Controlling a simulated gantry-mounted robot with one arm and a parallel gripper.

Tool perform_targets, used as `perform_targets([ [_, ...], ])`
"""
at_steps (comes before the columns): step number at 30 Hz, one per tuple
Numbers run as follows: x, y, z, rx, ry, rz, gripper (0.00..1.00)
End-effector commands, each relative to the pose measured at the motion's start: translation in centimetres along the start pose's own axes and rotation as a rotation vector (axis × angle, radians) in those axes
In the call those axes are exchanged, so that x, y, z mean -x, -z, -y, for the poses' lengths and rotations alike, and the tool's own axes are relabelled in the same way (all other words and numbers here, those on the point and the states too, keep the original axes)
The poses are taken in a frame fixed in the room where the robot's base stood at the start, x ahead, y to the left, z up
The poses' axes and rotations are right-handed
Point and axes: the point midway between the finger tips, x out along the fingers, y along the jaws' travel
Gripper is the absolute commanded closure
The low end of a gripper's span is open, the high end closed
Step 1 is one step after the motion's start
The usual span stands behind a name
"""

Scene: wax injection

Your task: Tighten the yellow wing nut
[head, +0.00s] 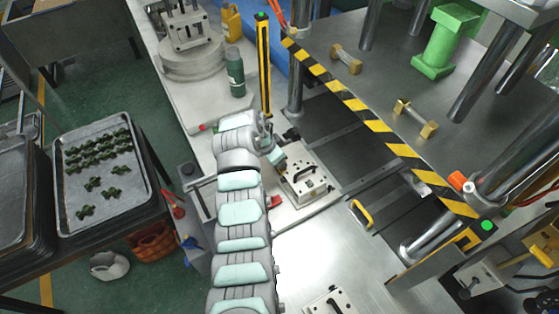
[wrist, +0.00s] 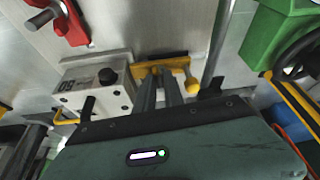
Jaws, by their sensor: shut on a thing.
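The yellow wing nut (wrist: 184,74) shows in the wrist view just beyond my fingertips, against a yellow plate. My gripper (wrist: 160,88) has its two dark fingers close together, shut on the wing nut; the fingers hide part of it. In the head view my gripper (head: 283,163) is at the left edge of a pale metal block with a black handle (head: 302,181). The wing nut cannot be made out in the head view. In the wrist view a pale block with a black knob (wrist: 85,87) stands just left of the fingers.
A press with steel columns and a yellow-black striped edge (head: 357,104) is at right. A yellow handle (head: 361,213) lies right of the block. A green bottle (head: 235,72) stands behind my arm. A tray of dark green parts (head: 72,214) is at left. A red part (wrist: 62,22) shows in the wrist view.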

Motion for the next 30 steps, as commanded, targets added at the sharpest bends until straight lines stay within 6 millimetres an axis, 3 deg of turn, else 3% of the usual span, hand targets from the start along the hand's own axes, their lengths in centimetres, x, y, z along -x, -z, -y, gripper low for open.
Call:
perform_targets([
  [20, 0.09, 0.13, 0.0, -0.001, 0.0, -0.002, 1.0],
  [21, 0.09, 0.14, 0.0, -0.001, 0.0, -0.002, 0.86],
  [28, 0.05, 0.08, 0.0, 0.0, 0.0, -0.001, 0.67],
  [30, 0.03, 0.06, -0.01, 0.0, 0.0, -0.001, 0.67],
])
